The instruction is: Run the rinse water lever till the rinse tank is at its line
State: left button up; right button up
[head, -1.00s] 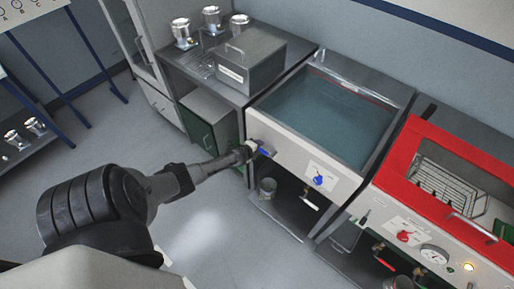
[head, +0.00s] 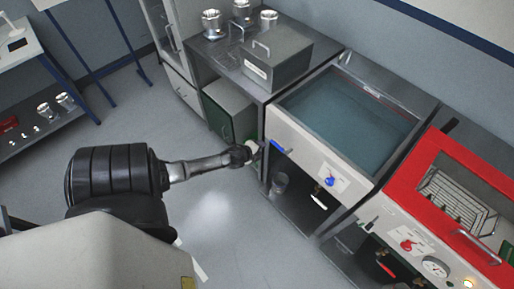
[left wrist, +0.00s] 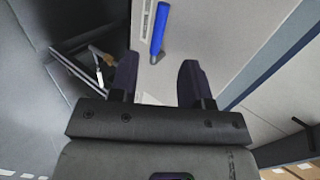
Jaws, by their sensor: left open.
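The rinse tank (head: 309,145) is a steel basin with a pale front panel, holding blue-green water (head: 345,115). A thin reddish line shows on its far inner wall, just above the water; the exact gap is too small to tell. The blue rinse water lever (head: 281,147) sticks out at the left end of the front panel. My left gripper (head: 255,149) is open and empty, just left of the lever and apart from it. In the left wrist view the lever (left wrist: 160,28) lies beyond the open fingertips (left wrist: 158,72). My right gripper is out of view.
A blue knob (head: 330,181) sits on the tank's front panel. A red-topped machine (head: 405,190) with a basket stands at the right. A steel bench with a lidded metal box (head: 277,62) and metal canisters stands behind left. The floor at left is clear.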

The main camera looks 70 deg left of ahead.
pick_arm(q)
jog(key=shift+v, duration=0.85)
dwell(0.7)
dwell(0.5)
